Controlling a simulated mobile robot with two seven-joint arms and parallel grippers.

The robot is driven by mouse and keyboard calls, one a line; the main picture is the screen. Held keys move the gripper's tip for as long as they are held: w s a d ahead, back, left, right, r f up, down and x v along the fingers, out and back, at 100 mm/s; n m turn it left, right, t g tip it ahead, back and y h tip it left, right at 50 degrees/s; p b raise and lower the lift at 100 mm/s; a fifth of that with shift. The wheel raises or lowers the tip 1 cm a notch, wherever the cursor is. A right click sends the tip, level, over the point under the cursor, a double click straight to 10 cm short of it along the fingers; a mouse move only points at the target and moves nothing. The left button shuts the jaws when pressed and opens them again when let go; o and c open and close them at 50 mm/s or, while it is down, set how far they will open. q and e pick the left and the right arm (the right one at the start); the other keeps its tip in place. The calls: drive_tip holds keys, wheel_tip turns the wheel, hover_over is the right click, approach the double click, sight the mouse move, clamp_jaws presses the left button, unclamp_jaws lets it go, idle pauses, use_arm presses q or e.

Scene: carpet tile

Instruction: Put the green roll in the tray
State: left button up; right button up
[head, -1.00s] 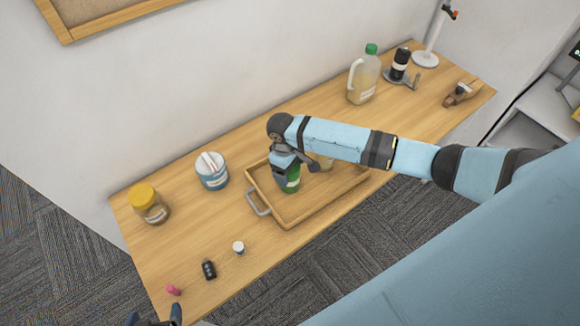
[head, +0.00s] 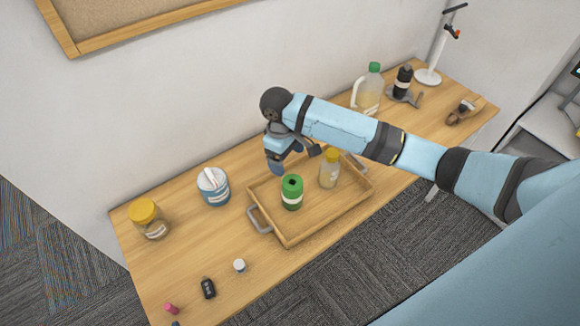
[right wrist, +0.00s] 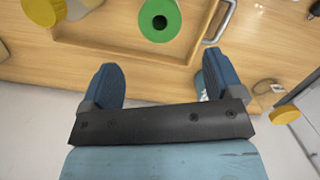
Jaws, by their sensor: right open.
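The green roll (head: 291,192) stands upright inside the wooden tray (head: 288,241), towards its left end. In the right wrist view the roll (right wrist: 160,18) shows at the top, with its hollow core facing the camera. My right gripper (head: 292,163) is open and empty, above and behind the roll and apart from it. Its two blue fingers (right wrist: 160,78) are spread with nothing between them. Only a tiny dark tip, probably my left gripper (head: 175,323), shows at the bottom edge.
A yellow-capped jar (head: 329,169) stands in the tray, right of the roll. A blue-white tub (head: 213,187) and another yellow-lidded jar (head: 148,219) stand to the left. A jug (head: 369,90) stands at the back right.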

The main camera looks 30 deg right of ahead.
drive_tip(key=s+a+f+t+y, duration=0.6)
drive_tip(key=s+a+f, duration=0.25)
drive_tip(key=a, duration=0.25)
drive_tip(key=s+d+f+m+t+h, duration=0.1)
drive_tip(key=s+d+f+t, duration=0.1)
drive_tip(key=s, duration=0.4)
drive_tip(key=s+d+f+m+t+h, duration=0.1)
drive_tip(key=s+d+f+t, duration=0.1)
drive_tip(key=s+d+t, duration=0.2)
drive_tip(key=s, duration=0.3)
drive_tip(key=shift+s+m+t, duration=0.3)
drive_tip(key=shift+s+d, duration=0.1)
drive_tip(key=shift+d, duration=0.1)
